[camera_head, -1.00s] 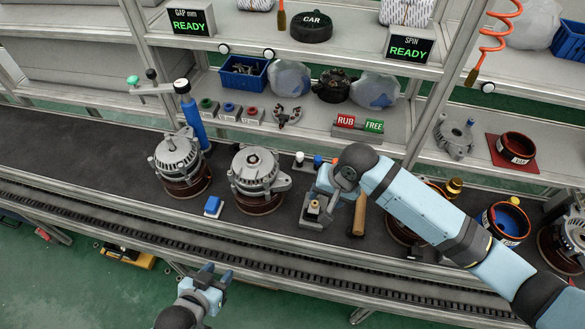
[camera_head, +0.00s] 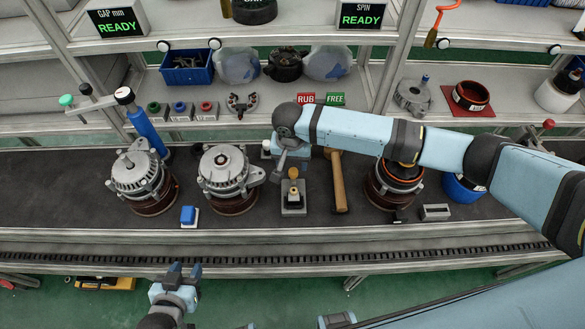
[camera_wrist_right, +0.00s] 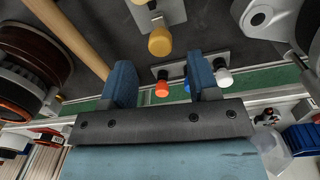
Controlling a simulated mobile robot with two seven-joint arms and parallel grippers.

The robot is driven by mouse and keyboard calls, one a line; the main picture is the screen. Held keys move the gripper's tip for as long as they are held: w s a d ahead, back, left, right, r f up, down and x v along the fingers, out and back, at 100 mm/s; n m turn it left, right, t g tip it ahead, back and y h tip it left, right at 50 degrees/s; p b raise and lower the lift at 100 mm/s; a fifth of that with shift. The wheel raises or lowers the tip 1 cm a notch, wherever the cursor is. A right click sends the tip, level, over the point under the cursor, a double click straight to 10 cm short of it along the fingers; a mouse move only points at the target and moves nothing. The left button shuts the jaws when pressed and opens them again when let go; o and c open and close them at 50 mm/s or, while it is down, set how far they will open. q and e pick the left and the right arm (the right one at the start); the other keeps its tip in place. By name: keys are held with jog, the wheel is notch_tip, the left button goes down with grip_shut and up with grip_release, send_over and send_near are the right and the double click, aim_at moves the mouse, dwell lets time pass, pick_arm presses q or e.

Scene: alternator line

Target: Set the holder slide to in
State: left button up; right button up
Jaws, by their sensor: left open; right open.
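The likely holder slide (camera_head: 293,207) is a grey metal fixture with a yellow-topped knob, standing on the dark bench between an alternator and a hammer. In the right wrist view its yellow knob (camera_wrist_right: 160,42) shows beyond the fingertips, apart from them. I cannot tell whether the slide is in or out. My right gripper (camera_head: 281,160) is open and empty, just behind the fixture; its two fingers also show in the right wrist view (camera_wrist_right: 162,76). My left gripper (camera_head: 182,272) is open and empty in front of the conveyor's near edge, far from the fixture.
A wooden-handled hammer (camera_head: 339,180) lies right of the fixture. Alternators (camera_head: 229,172) and (camera_head: 141,176) stand to the left, with a blue-topped block (camera_head: 188,215) in front. In the right wrist view, red (camera_wrist_right: 162,90) and white (camera_wrist_right: 223,77) knobs sit close by the fingers.

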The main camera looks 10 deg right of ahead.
aim_at(293, 171)
jog(key=shift+f, duration=2.35)
jog(key=shift+d, duration=0.1)
grip_shut()
